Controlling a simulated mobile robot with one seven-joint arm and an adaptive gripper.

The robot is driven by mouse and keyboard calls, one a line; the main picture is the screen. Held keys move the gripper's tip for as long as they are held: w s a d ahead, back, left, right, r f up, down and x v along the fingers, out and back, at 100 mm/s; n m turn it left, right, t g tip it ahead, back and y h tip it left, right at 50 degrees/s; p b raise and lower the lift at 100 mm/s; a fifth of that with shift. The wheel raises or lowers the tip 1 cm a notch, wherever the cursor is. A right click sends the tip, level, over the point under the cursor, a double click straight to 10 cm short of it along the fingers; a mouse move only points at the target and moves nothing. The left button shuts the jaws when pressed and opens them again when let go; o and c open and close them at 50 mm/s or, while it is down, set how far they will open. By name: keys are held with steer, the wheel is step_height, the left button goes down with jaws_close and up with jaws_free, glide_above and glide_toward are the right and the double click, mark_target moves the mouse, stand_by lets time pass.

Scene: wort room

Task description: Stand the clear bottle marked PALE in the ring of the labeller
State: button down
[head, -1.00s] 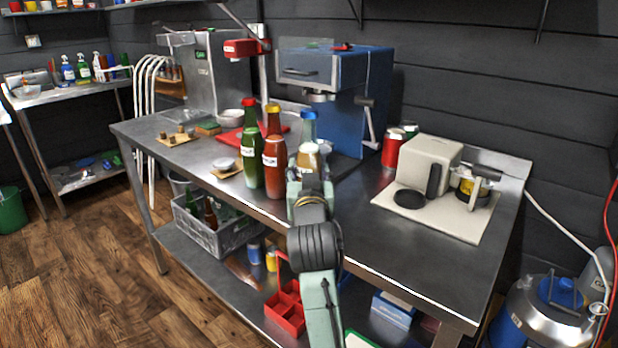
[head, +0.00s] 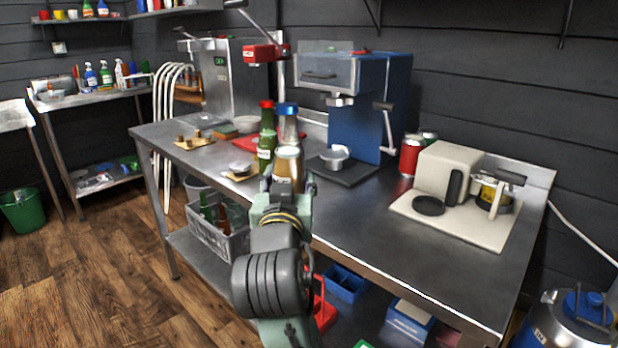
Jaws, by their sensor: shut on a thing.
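My gripper (head: 288,185) is shut on a clear bottle (head: 289,165) with a blue cap and tan contents. It holds the bottle upright around its lower body. No mark is readable on it. Whether the bottle's base is clear of the bench is hidden behind my gripper. A cream machine (head: 450,170), apparently the labeller, stands on a pale base plate at the right of the bench, well to the right of my gripper. A round black piece (head: 429,206) lies on its plate. Beside it is a black-rimmed holder (head: 495,197) with something yellow and a handle.
A blue machine (head: 357,105) with a lever and red and green cans (head: 410,155) stand along the back. The bench front (head: 400,240) between my gripper and the cream machine is clear.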

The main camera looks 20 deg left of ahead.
steer(key=w+d+r+m+h+p, duration=0.4)
steer(key=w+d+h, duration=0.3)
steer(key=w+d, duration=0.5)
steer(key=w+d+r+m+h+p, duration=0.1)
steer(key=w+d+m+h+p, duration=0.5)
steer(key=w+d, duration=0.6)
steer(key=shift+n+h, duration=0.4)
steer(key=shift+n, duration=0.1)
steer(key=shift+s+f+b, duration=0.15)
steer(key=shift+f+b, duration=1.25)
steer(key=shift+b, duration=0.2)
steer(key=shift+s+f+b, duration=0.1)
steer(key=shift+f+b, duration=1.25)
steer(key=shift+b, duration=0.25)
steer(key=shift+f+b, duration=1)
steer(key=shift+f, duration=0.35)
steer(key=c, duration=0.7)
jaws_free()
steer(key=shift+f, duration=0.1)
steer(key=shift+f, duration=0.1)
